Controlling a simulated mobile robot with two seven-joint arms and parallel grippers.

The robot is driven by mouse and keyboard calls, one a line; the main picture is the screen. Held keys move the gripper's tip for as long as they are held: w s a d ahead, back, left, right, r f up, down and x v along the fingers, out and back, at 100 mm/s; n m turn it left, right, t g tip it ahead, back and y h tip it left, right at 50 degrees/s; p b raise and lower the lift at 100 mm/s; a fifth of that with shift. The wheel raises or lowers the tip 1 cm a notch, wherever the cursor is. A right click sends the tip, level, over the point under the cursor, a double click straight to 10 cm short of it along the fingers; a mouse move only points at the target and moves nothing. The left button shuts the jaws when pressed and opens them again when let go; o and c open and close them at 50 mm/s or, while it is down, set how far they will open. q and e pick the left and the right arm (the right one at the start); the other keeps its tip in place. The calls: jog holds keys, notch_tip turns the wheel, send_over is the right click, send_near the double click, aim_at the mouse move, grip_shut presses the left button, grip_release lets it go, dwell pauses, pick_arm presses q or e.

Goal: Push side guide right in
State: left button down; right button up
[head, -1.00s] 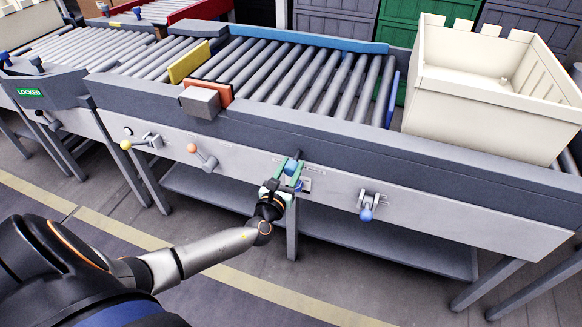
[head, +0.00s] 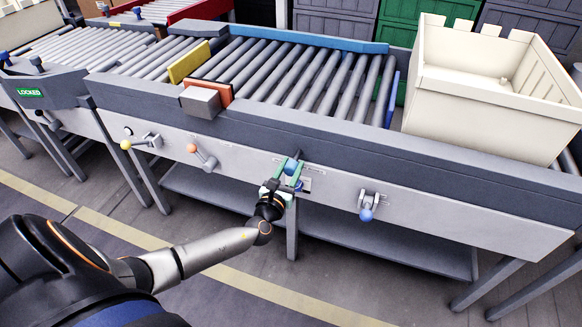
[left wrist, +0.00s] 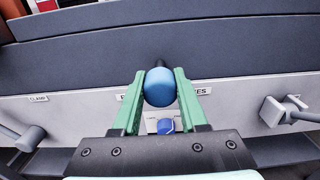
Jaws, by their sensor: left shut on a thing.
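My left gripper (head: 289,170) is at the front panel, its green fingers on either side of a blue knob (left wrist: 159,87). It is shut on this knob, which also shows in the head view (head: 292,166). A second, smaller blue piece (left wrist: 166,125) shows just below the knob between the fingers. A long blue guide (head: 310,39) runs along the far edge of the roller bed. A blue plate (head: 392,99) stands upright at the rollers' right end. I cannot tell which is the right side guide. My right gripper is not in view.
A lever with a blue ball (head: 366,213) is right of my gripper. Levers with orange (head: 192,147) and yellow (head: 125,145) balls are to the left. A cream crate (head: 490,95) stands at the right. Yellow (head: 189,62) and orange (head: 208,90) plates stand at the rollers' left.

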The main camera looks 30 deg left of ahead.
aim_at(295, 160)
pick_arm(q)
jog(key=b+x, duration=0.1)
jog(key=x, duration=0.2)
jog(key=shift+f+b, duration=0.1)
jog(key=shift+b, duration=0.3)
jog(key=shift+w+a+r, duration=0.1)
jog(key=shift+r, duration=0.15)
jog(key=shift+c, duration=2.2)
grip_release()
jog(key=shift+w+f, duration=0.1)
jog(key=p+v, duration=0.1)
jog(key=v, duration=1)
jog(key=shift+p, duration=0.35)
jog(key=shift+s, duration=0.75)
